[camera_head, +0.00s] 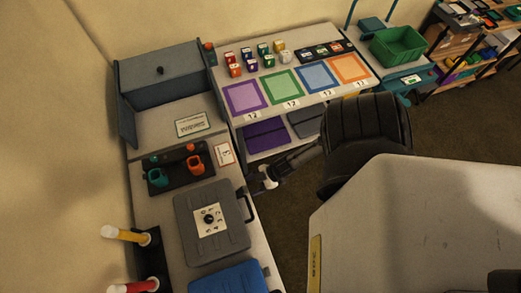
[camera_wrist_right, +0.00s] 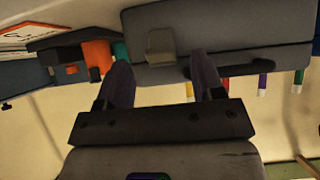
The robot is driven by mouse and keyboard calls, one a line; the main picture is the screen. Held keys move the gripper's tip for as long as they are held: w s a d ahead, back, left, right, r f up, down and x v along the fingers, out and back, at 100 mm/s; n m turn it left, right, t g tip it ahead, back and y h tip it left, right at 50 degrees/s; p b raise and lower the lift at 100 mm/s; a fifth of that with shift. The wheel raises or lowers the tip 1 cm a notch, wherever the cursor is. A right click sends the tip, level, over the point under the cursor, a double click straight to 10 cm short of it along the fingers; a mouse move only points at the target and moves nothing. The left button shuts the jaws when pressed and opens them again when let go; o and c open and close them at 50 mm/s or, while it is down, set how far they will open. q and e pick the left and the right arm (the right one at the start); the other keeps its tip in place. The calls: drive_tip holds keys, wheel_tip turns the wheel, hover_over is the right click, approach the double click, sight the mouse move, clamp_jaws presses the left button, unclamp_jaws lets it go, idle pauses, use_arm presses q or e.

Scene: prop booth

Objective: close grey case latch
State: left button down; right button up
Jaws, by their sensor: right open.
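The grey case (camera_head: 183,225) lies flat on the bench with its lid down and a white card and black knob on top. In the right wrist view the case (camera_wrist_right: 225,30) fills the top, with a small lighter grey latch (camera_wrist_right: 160,46) on its front side and a dark handle (camera_wrist_right: 250,69) to the right. I cannot tell whether the latch is fastened. My right gripper (camera_head: 267,180) is by the case's right side. In the wrist view its fingers (camera_wrist_right: 162,75) are apart and empty, with the latch above the gap between them. My left gripper is out of view.
A blue case (camera_head: 230,280) lies just in front of the grey one. Behind it is a dark tray (camera_head: 178,178) with teal and orange cups. Yellow and red cylinders (camera_head: 125,235) are at the left. A grey bin (camera_head: 165,70) stands at the back.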

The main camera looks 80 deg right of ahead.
drive_tip(key=v, duration=0.9)
drive_tip(key=shift+s+d+r, duration=0.2)
drive_tip(key=shift+s+r, duration=0.05)
